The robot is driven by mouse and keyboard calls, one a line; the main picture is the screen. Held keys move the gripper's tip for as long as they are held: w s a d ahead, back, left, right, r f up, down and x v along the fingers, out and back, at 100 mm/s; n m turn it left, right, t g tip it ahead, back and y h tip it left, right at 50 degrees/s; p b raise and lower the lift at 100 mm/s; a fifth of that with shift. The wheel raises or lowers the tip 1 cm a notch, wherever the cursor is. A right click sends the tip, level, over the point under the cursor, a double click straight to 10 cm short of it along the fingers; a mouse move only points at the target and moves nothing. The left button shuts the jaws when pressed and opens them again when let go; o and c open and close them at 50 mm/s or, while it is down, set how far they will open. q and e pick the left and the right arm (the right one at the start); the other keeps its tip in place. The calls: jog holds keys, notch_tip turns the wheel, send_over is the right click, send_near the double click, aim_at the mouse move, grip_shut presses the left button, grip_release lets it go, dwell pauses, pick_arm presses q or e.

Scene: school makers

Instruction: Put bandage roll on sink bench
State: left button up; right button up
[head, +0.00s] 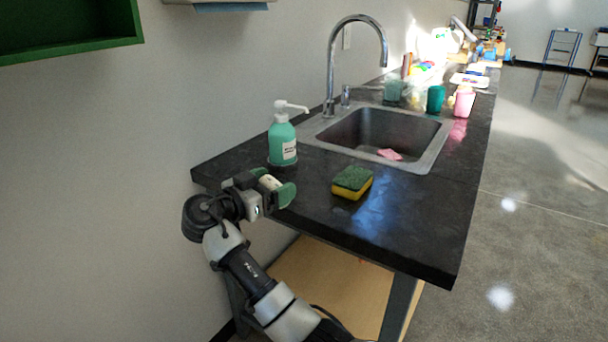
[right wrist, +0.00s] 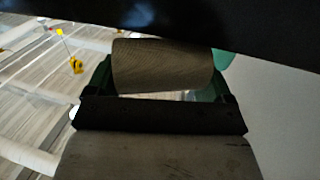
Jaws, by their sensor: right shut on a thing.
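My right gripper (head: 274,189) has green fingertips and is shut on the bandage roll. The pale bandage roll (head: 270,182) shows between the fingers at the near left corner of the sink bench. In the right wrist view the roll (right wrist: 162,66) lies crosswise between the green fingers (right wrist: 165,85), its fabric texture visible. The sink bench (head: 420,228) has a dark top with a steel sink set in it. I cannot tell whether the roll touches the bench top. My left gripper is not in view.
A green soap dispenser (head: 282,140) stands just behind the gripper. A yellow-green sponge (head: 352,182) lies to its right, before the sink (head: 428,160). A pink cloth (head: 389,154) is in the sink. Cups (head: 435,99) stand beyond. The bench's front right is clear.

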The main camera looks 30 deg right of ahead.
jog(key=d, duration=0.2)
jog(key=w+d, duration=0.1)
jog(key=d, duration=0.5)
jog(key=shift+w+d+b, duration=0.25)
jog(key=shift+b, duration=0.05)
jog(key=shift+a+f, duration=0.1)
jog(key=shift+f, duration=0.05)
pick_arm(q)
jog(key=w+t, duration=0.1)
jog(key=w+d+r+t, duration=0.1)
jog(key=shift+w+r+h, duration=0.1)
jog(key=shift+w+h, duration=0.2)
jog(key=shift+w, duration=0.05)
pick_arm(e)
jog(key=shift+a, duration=0.1)
jog(key=shift+f, duration=0.1)
jog(key=o, duration=0.8)
jog(key=shift+c, duration=0.2)
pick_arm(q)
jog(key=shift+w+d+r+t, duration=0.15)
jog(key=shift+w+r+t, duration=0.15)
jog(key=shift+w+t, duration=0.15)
